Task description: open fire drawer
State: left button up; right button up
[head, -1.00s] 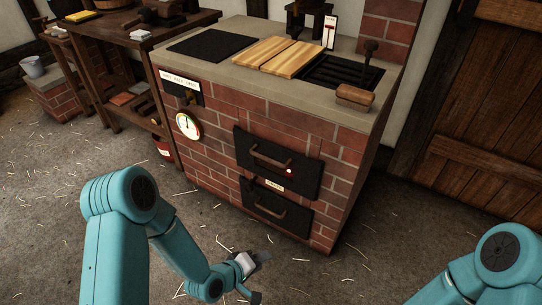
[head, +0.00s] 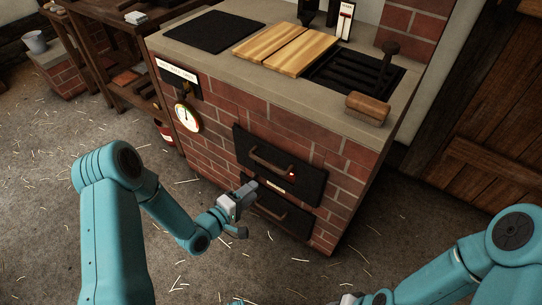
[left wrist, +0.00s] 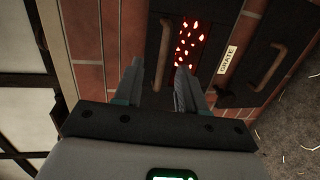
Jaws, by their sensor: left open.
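The brick stove (head: 215,145) has two dark front panels, each with a bar handle. The upper panel (head: 310,190) has a small red-glowing window, seen close in the left wrist view as glowing embers (left wrist: 188,42). The lower panel (head: 293,222) is below it; a small plate (left wrist: 228,58) reading GRATE sits between them. Both look shut. My left gripper (head: 250,190) is open and empty, in front of the panels. In the left wrist view, the upper handle (left wrist: 164,50) appears between the fingertips, not touched as far as I can see. My right gripper (head: 352,298) is mostly cut off at the bottom edge.
The stove top holds wooden boards (head: 287,48), a dark grill (head: 350,78) and a wooden block with a handle (head: 368,107). A gauge (head: 187,117) hangs on the left of the front. The straw-strewn floor (head: 240,265) before the stove is clear.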

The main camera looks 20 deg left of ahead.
aim_at(268, 163)
pick_arm(q)
jog(key=shift+n+y, duration=0.5)
jog(key=shift+y, duration=0.2)
jog(key=a+x, duration=0.1)
jog(key=x, duration=0.4)
jog(key=a+x, duration=0.1)
jog(key=x, duration=0.4)
jog(key=w+a+b+x, duration=0.1)
jog(key=x, duration=0.4)
jog(key=shift+a+f, duration=0.2)
jog(key=shift+f, duration=0.15)
pick_arm(e)
jog(key=shift+w+d+f, duration=0.1)
jog(key=shift+w+f, duration=0.25)
jog(key=shift+w, duration=0.15)
pick_arm(q)
grip_shut()
